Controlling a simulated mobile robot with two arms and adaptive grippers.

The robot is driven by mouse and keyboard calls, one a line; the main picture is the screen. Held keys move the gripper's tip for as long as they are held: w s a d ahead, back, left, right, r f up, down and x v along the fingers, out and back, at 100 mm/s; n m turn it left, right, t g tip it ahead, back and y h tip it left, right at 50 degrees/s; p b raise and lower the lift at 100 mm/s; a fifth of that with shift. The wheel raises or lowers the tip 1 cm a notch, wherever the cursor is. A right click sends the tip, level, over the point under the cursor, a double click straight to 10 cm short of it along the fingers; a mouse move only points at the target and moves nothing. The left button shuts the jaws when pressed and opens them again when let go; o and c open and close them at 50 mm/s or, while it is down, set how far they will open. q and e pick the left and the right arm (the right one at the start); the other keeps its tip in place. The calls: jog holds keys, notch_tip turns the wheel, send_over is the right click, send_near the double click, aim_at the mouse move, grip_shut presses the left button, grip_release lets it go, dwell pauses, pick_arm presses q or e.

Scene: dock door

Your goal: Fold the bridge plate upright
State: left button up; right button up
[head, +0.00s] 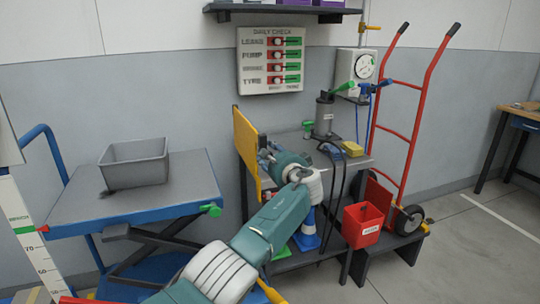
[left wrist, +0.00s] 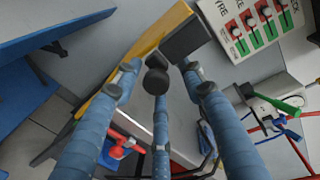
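The bridge plate, a yellow panel (head: 246,150), stands roughly upright at the left side of the grey bench (head: 345,165) in the head view, beside the lift table. In the left wrist view, the yellow plate (left wrist: 147,40) runs slanting past the fingertips, with a dark block by its upper end. My left gripper (head: 268,160) is at the right face of the plate, over the bench. Its blue fingers (left wrist: 158,80) are spread apart with nothing seen between them. Whether a finger touches the plate is unclear. The plate's lower edge is partly hidden. My right gripper is not in view.
A blue lift table (head: 130,205) with a grey bin (head: 135,163) stands left. A dark pump (head: 325,115) and a yellow block (head: 352,149) are on the bench. A red bucket (head: 362,224) and red hand truck (head: 408,130) stand right. A check board (head: 271,60) hangs behind.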

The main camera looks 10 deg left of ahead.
pick_arm(q)
jog(key=shift+s, duration=0.1)
jog(key=v, duration=1.1)
jog(key=shift+s+d, duration=0.25)
jog(key=shift+s, duration=0.1)
